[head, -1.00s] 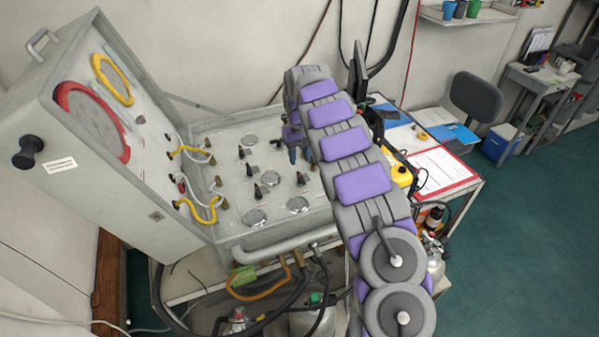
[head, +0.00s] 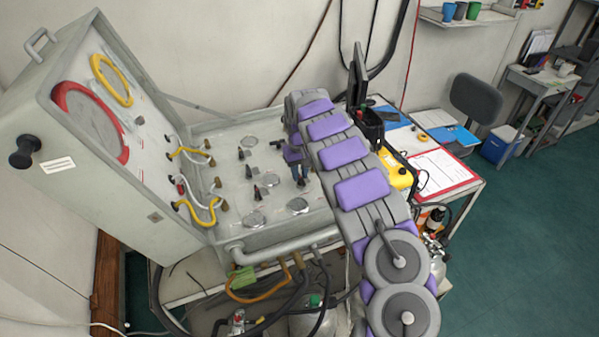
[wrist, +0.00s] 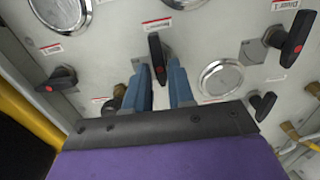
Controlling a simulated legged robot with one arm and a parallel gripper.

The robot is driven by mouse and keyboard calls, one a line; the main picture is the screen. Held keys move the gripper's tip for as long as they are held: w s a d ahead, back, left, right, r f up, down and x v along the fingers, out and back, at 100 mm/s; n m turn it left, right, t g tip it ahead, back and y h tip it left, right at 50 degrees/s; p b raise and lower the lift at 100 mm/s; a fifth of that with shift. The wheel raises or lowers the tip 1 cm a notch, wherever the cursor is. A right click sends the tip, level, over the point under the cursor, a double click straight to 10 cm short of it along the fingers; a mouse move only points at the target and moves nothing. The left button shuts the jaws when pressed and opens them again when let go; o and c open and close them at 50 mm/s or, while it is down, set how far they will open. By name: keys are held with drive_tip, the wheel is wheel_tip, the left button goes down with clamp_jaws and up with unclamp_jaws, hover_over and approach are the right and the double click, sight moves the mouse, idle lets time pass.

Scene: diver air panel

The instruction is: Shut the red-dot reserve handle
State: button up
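Contact with the handle cannot be told. The small labels are too blurred to tell surely which is the reserve handle. In the head view, my gripper (head: 298,175) is low over the right part of the panel.
Round gauges (wrist: 221,78) sit between the handles. In the head view, the raised case lid (head: 100,150) with yellow hoses (head: 195,210) stands at left. A grey tube rail (head: 285,245) runs along the front. A yellow device (head: 397,172) and dark screen (head: 357,80) are at right.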

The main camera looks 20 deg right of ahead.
clamp_jaws()
drive_tip(key=m+p, duration=0.2)
drive_tip(key=m, duration=0.1)
drive_tip(key=shift+a+r, duration=0.1)
drive_tip(key=m+p, duration=0.1)
drive_tip(key=m, duration=0.6)
drive_tip(key=m+p, duration=0.1)
drive_tip(key=m, duration=0.2)
drive_tip(key=shift+s+d+m+p, duration=0.15)
drive_tip(key=shift+d+m+p, duration=0.05)
drive_tip(key=shift+m+p, duration=0.1)
drive_tip(key=shift+d+m+p, duration=0.1)
drive_tip(key=shift+m+p, duration=0.3)
drive_tip(key=shift+m, duration=1.7)
